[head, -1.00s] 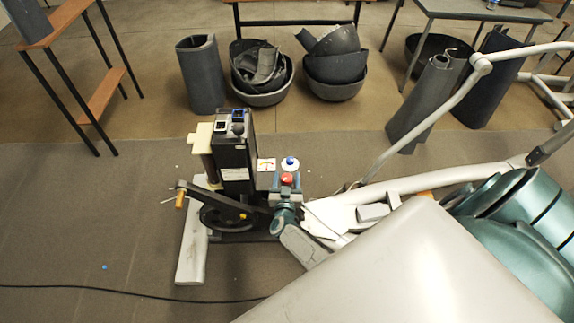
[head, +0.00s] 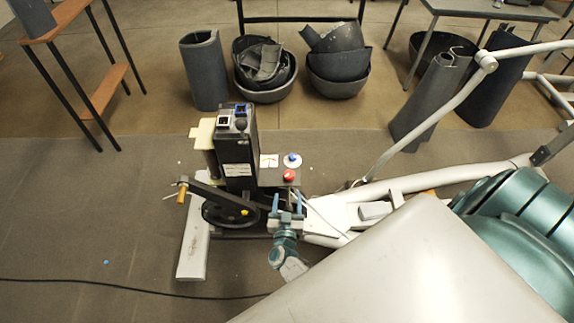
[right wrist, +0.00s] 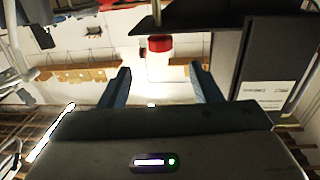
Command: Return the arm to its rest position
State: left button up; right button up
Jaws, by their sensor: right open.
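My right gripper (head: 287,203) is open and empty, low in front of the small dark panel (head: 270,177) of the elliptical machine. Its two blue-grey fingers stand apart in the right wrist view (right wrist: 160,88). The panel carries a red button (head: 289,175) and a white disc with a blue top (head: 292,160). The red button also shows beyond the fingers in the right wrist view (right wrist: 160,43), apart from them. The black upright box (head: 238,150) stands behind and left of the gripper. My left gripper is not in view.
A crank with an orange handle (head: 182,193) and a dark wheel (head: 215,213) lie left of the gripper. The machine's white frame (head: 340,215) runs to the right. A black cable (head: 130,290) crosses the floor. Bins of grey covers (head: 264,72) stand behind. Floor at left is mostly clear.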

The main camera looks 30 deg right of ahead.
jog(key=s+a+f+n+g+y, duration=0.25)
jog(key=s+f+y, duration=0.25)
jog(key=s+f, duration=0.45)
jog(key=s+a+f+n+g+y, duration=0.15)
jog(key=s+f+n+y, duration=0.45)
jog(key=f, duration=0.7)
jog(key=s+d+f+g, duration=0.1)
jog(key=s+f+g, duration=0.2)
jog(key=s, duration=0.6)
jog(key=s+d+f+g, duration=0.2)
jog(key=s+f+g, duration=0.1)
jog(key=s, duration=0.6)
jog(key=s+d+f+g+h, duration=0.1)
jog(key=s+d+f+g, duration=0.1)
jog(key=s, duration=0.7)
notch_tip(320, 180, down, 2)
jog(key=shift+d+f+m+g, duration=0.15)
jog(key=shift+m+g, duration=0.2)
jog(key=shift+g, duration=0.25)
jog(key=shift+w, duration=0.1)
jog(key=shift+c, duration=0.2)
